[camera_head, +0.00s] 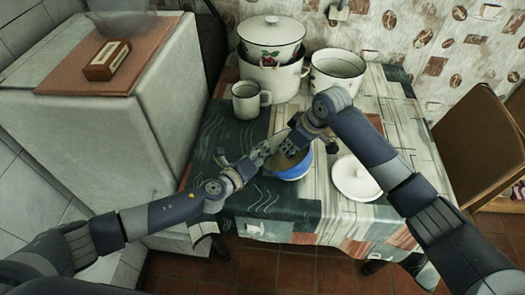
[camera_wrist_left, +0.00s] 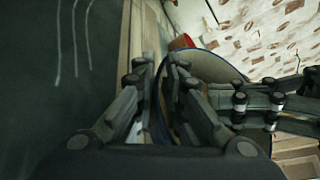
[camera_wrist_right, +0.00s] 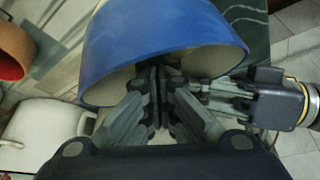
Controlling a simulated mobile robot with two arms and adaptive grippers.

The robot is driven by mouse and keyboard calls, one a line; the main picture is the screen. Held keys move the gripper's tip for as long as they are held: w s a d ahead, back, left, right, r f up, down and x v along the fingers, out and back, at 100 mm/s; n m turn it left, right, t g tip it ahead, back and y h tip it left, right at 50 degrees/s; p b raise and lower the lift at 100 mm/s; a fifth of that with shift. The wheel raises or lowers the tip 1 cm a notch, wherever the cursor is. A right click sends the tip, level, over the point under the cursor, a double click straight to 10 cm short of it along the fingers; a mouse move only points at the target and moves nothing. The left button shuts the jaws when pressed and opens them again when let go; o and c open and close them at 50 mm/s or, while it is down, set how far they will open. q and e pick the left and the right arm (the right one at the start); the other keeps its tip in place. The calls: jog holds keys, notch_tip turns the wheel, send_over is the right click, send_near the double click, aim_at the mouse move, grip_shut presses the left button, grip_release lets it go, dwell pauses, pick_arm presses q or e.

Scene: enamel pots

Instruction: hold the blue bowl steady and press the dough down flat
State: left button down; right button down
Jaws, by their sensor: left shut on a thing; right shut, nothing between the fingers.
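The blue bowl (camera_head: 297,172) stands on the table in the head view, with a tan mass, seemingly the dough (camera_head: 284,161), partly visible inside. My left gripper (camera_head: 263,153) is shut on the bowl's left rim. In the left wrist view its fingers (camera_wrist_left: 162,68) straddle the bowl's wall (camera_wrist_left: 215,66). My right gripper (camera_head: 289,150) is shut and empty, its fingertips pointing down into the bowl. In the right wrist view the fingers (camera_wrist_right: 160,72) reach past the rim of the blue bowl (camera_wrist_right: 160,35). Whether they touch the dough is hidden.
A white mug (camera_head: 247,101), stacked enamel pots (camera_head: 272,76) and an open white pot (camera_head: 338,72) stand behind. The table's front left (camera_head: 240,200) is clear. A wooden chair (camera_head: 478,140) is at the right.

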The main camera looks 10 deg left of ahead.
pick_arm(q)
jog(key=shift+w+r, duration=0.15)
jog(key=shift+r, duration=0.2)
jog(key=shift+f, duration=0.1)
pick_arm(e)
jog(key=shift+r, duration=1.6)
notch_tip(320, 180, up, 5)
jog(key=shift+f, duration=0.1)
pick_arm(q)
jog(key=c, duration=1.6)
grip_release()
jog(key=shift+o, duration=0.2)
jog(key=shift+f, duration=0.15)
jog(key=shift+s+f, duration=0.1)
jog(key=shift+s, duration=0.1)
jog(key=shift+s+a, duration=0.1)
